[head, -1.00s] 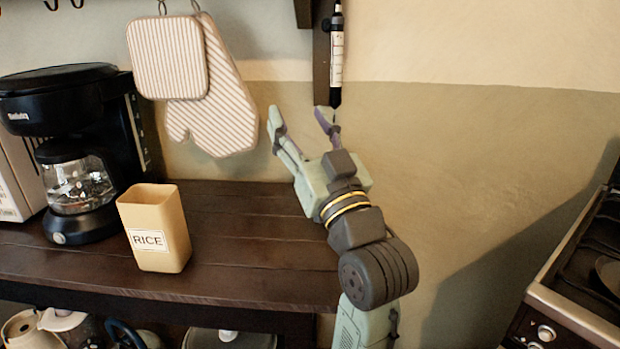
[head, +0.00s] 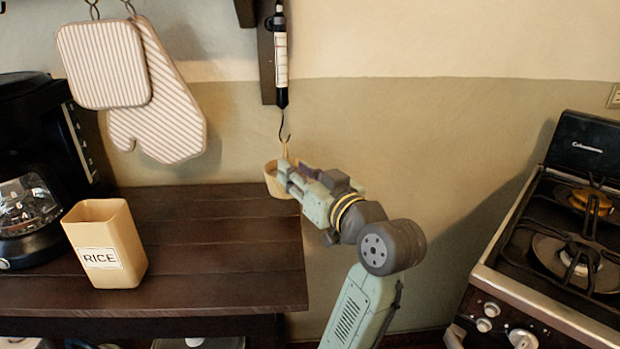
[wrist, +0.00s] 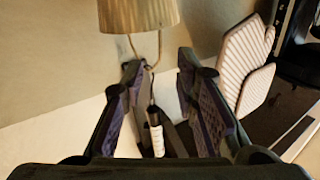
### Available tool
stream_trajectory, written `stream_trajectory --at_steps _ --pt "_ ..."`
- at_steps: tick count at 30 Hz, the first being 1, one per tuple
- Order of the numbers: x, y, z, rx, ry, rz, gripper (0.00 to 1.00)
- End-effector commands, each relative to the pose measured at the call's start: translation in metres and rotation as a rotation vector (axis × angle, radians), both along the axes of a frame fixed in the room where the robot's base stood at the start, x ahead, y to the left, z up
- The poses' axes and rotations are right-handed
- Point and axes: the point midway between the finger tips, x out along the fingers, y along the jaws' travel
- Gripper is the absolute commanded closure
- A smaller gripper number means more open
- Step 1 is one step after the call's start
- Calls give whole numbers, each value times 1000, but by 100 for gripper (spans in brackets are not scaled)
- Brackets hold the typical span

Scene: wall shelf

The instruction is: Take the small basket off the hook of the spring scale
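The small tan basket (head: 272,182) hangs by its handle from the hook (head: 284,128) of the black and white spring scale (head: 281,58). The scale hangs from the dark wall shelf. My gripper (head: 292,172) is in front of the basket and covers part of it in the head view. The wrist view looks roughly upside down, with the basket (wrist: 138,14) at the top and the scale (wrist: 156,138) below. There, my gripper (wrist: 163,85) is open, with the handle and hook seen in the gap between its fingers. I see no grip on the handle.
A dark wooden counter (head: 220,255) is below, with a RICE canister (head: 105,245) and a coffee maker (head: 35,170). A striped pot holder (head: 104,65) and mitt (head: 165,110) hang left of the scale. A stove (head: 560,250) stands right; the wall between is bare.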

Motion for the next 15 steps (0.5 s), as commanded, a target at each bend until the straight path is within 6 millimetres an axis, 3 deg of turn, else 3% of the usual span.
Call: stream_trajectory --at_steps 6,15 --pt "27 15 1 0 1 2 73" --pt "36 20 0 0 0 0 73"
